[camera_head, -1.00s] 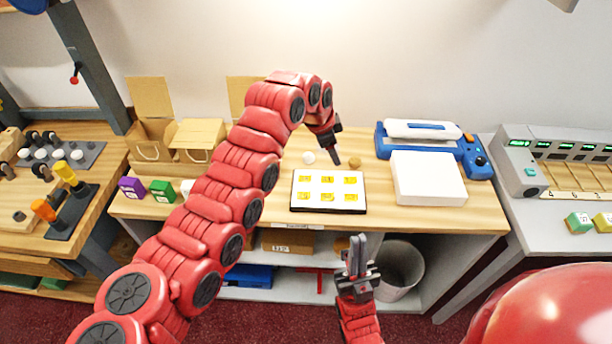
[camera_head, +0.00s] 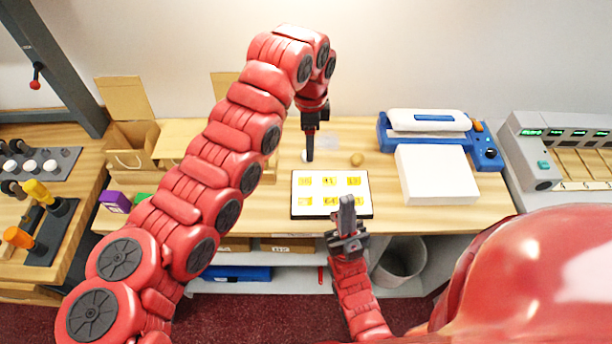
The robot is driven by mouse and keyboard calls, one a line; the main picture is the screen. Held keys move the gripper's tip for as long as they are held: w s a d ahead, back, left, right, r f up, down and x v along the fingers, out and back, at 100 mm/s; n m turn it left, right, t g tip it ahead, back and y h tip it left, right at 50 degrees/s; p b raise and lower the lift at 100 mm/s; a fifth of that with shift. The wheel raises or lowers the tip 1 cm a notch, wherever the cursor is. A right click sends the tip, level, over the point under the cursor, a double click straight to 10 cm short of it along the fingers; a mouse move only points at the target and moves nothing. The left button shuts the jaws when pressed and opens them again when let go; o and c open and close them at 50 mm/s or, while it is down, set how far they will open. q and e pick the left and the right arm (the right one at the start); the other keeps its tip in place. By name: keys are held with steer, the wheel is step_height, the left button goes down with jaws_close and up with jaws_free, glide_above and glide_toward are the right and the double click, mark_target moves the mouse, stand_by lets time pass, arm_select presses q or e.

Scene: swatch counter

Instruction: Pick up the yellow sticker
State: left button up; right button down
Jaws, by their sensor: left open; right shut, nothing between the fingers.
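A white sheet (camera_head: 320,191) with a dark edge lies on the wooden counter (camera_head: 262,195). It carries two rows of yellow stickers (camera_head: 330,181) with dark print; the print is too small to read surely. My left gripper (camera_head: 309,157) points down just behind the sheet's back edge, apart from the stickers, with its fingers open though they overlap in this view. My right gripper (camera_head: 347,203) is shut and empty, pointing up at the sheet's front edge. It hides part of the front row of stickers.
A white block (camera_head: 436,175) and a blue machine (camera_head: 484,152) stand right. Cardboard boxes (camera_head: 133,143) stand left. A bin (camera_head: 401,262) is below the counter.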

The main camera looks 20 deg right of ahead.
arm_select(q)
steer(key=p, duration=0.3)
glide_above(311, 181)
steer(key=f, duration=0.8)
steer(key=shift+s+a+f, duration=0.1)
steer(key=shift+a+f, duration=0.15)
steer(key=shift+a, duration=0.05)
steer(key=shift+d+f+p, duration=0.1)
steer(key=shift+f+p, duration=0.4)
steer(key=shift+p, duration=0.2)
steer(key=f+p, duration=0.1)
steer(key=f, duration=0.2)
steer(key=shift+d+f, duration=0.2)
steer(key=shift+f, duration=0.5)
jaws_close()
